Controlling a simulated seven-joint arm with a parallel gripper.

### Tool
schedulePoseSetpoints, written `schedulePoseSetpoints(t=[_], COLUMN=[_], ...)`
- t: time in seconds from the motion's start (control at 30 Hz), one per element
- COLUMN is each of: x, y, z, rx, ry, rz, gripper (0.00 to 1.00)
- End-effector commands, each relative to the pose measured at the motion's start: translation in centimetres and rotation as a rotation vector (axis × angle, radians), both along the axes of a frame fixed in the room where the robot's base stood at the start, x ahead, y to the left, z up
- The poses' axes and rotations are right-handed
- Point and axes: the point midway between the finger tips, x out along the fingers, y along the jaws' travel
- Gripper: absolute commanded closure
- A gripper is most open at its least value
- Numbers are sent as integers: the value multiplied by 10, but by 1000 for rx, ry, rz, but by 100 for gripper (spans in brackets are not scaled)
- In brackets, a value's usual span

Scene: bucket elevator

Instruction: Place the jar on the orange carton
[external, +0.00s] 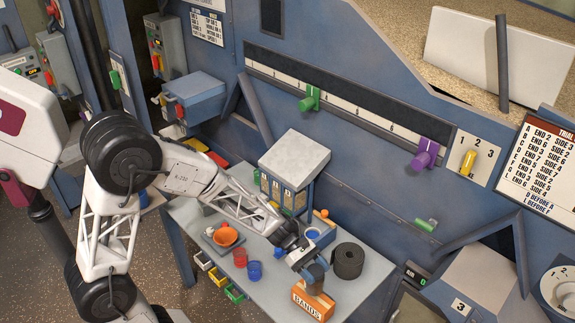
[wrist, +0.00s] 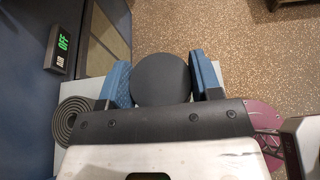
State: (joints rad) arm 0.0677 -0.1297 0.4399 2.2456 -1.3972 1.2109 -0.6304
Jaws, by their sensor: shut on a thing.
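The jar, with a dark round lid (wrist: 160,80), sits between the two blue fingers of my gripper (wrist: 161,72) in the wrist view. In the external view my gripper (external: 312,270) is shut on the jar (external: 316,284) over the orange carton (external: 311,303), which is labelled BANDS and stands at the table's front right. The jar looks upright. I cannot tell whether its base touches the carton's top. The wrist view does not show the carton; the jar and gripper cover that spot.
A dark rolled mat (external: 348,261) stands just right of the gripper and shows in the wrist view (wrist: 72,117). A grey-topped box (external: 294,155) rises behind.

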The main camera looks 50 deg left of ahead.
Motion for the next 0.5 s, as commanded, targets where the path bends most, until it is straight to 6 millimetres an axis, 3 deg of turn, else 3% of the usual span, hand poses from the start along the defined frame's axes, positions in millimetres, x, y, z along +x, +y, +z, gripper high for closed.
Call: schedulePoseSetpoints(t=[0.27,0.5], x=[0,0], y=[0,0], z=[-3,-25], rx=[0,-1], ry=[0,3], rz=[0,1], gripper=[82,82])
